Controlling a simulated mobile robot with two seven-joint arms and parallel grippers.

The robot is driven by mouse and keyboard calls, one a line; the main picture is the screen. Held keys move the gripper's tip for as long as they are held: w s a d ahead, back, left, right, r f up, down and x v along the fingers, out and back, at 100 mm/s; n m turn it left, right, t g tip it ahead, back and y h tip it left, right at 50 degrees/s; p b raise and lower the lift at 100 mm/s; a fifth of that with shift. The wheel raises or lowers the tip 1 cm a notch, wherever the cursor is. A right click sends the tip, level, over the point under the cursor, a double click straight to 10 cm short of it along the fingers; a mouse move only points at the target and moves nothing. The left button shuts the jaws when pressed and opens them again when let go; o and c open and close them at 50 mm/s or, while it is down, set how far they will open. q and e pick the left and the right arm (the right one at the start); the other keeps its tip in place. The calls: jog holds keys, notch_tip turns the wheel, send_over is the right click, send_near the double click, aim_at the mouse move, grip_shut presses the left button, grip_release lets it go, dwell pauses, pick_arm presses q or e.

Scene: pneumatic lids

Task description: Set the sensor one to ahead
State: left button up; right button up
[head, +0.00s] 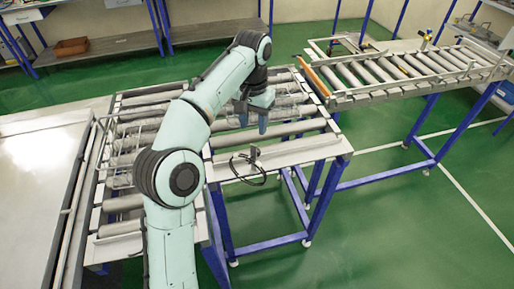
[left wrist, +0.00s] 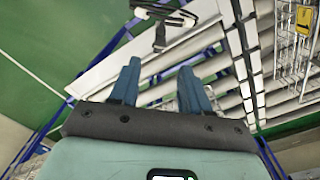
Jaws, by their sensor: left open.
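A small grey sensor bracket (head: 254,153) with a dark cable stands on the pale front rail of the near roller conveyor (head: 315,150). No label or number can be read on it. In the left wrist view the sensor (left wrist: 160,36) shows beyond the fingertips, near the top edge, with its dark cable beside it. My left gripper (head: 253,122) is open, its blue fingers pointing down over the rollers, a little behind the sensor in the head view. In the left wrist view the two fingers (left wrist: 159,70) are apart with nothing between them. My right gripper is in neither view.
A second roller conveyor (head: 430,70) on blue legs stands at the right. A metal table (head: 35,180) is at the left. Wire guides (head: 112,150) rise above the near conveyor's left side. A shelf with a brown box (head: 71,47) is behind. Green floor is free at the front right.

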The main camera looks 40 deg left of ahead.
aim_at(254, 155)
pick_arm(q)
notch_tip(254, 155, down, 10)
jog(key=b, duration=0.3)
jog(key=shift+s, duration=0.15)
jog(key=shift+f, duration=0.5)
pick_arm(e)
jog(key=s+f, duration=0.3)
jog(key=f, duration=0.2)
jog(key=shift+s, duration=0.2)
pick_arm(q)
grip_shut()
